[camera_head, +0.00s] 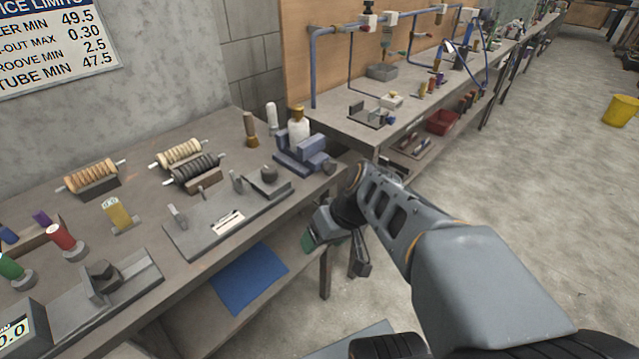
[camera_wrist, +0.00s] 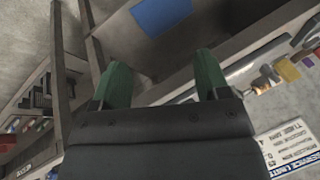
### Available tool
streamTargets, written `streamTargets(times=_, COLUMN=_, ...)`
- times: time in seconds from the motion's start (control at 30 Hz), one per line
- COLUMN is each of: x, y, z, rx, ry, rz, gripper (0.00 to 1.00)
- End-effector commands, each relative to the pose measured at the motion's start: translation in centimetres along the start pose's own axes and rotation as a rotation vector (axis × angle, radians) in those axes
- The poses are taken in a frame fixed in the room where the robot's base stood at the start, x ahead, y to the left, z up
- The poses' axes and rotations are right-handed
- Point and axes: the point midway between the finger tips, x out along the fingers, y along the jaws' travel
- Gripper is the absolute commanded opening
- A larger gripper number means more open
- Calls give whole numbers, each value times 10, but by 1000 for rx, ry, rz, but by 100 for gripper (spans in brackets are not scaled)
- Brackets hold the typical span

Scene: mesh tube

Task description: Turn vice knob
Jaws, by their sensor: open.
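The blue-grey vice (camera_head: 297,152) sits at the right end of the near workbench in the head view, with a white bottle with a brown cap (camera_head: 298,124) behind it. Its round grey knob (camera_head: 329,167) faces the bench's front edge. My gripper (camera_head: 322,241) hangs below and in front of the bench edge, apart from the knob and partly hidden by my arm. In the wrist view its two green fingers (camera_wrist: 162,78) are spread apart with nothing between them. I cannot make out the vice knob in the wrist view.
The near bench (camera_head: 140,160) holds several coils, fixtures and coloured pegs. A blue sheet (camera_head: 249,277) lies on its lower shelf and also shows in the wrist view (camera_wrist: 160,14). A second bench (camera_head: 350,122) with blue pipework stands behind. Open floor (camera_head: 540,180) lies to the right.

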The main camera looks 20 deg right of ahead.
Motion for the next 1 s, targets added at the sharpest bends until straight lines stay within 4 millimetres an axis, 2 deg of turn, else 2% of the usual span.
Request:
streamTargets(times=0.03, x=21, y=16, z=-2, rx=-5, ry=52, rz=-81, gripper=69)
streamTargets(times=0.17, x=26, y=39, z=-25, rx=-101, ry=289, rz=-257, gripper=69)
streamTargets(times=0.27, x=17, y=65, z=-44, rx=-186, ry=525, rz=-307, gripper=69)
streamTargets(times=0.4, x=-5, y=107, z=-60, rx=-297, ry=839, rz=-261, gripper=69)
streamTargets(times=0.6, x=-36, y=151, z=-64, rx=-397, ry=1125, rz=-114, gripper=69)
streamTargets(times=0.77, x=-46, y=162, z=-69, rx=-432, ry=1207, rz=-49, gripper=69)
streamTargets(times=1.0, x=-34, y=152, z=-105, rx=-440, ry=1216, rz=-45, gripper=69)
